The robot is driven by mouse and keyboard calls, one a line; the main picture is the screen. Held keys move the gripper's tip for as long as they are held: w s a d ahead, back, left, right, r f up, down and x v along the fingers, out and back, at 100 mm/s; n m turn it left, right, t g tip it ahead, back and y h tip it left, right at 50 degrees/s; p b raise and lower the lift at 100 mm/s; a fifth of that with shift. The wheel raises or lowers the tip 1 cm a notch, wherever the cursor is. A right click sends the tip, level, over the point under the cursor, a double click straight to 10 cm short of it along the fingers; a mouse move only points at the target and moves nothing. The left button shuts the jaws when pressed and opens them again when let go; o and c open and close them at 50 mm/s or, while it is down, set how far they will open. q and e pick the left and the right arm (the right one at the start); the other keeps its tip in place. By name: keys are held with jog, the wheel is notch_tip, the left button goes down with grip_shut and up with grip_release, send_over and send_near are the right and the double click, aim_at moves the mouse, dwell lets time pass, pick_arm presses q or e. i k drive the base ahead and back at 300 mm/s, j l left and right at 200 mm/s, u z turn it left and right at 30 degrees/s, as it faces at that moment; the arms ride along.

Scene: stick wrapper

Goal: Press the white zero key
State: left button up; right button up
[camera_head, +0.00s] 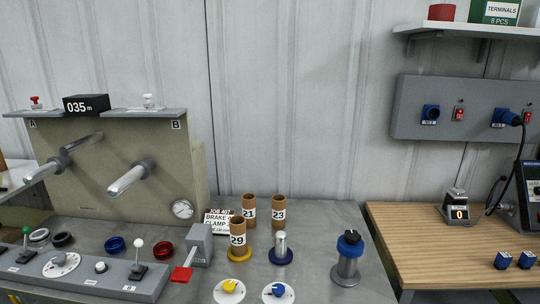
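A small round white button (100,267) sits on the grey control panel (118,282) at the lower left, between a round white dial (61,264) and a white-knobbed lever (138,255). The small label near it is too small to read, so I cannot tell whether it is the zero key. A black counter box (87,104) above the machine reads 035 m. A white-topped knob (148,101) stands on the shelf marked B, and a red one (35,102) on the shelf marked A. Neither of my grippers shows.
Cardboard tubes 29 (238,239), 21 (249,211) and 23 (278,212) stand on the grey table (345,219). A red-handled lever (182,274) and a blue-topped post (348,256) stand near the front. A wooden bench (405,228) at right holds a small device showing 0 (459,212).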

aim_at(100, 266)
jog(key=u, duration=1.3)
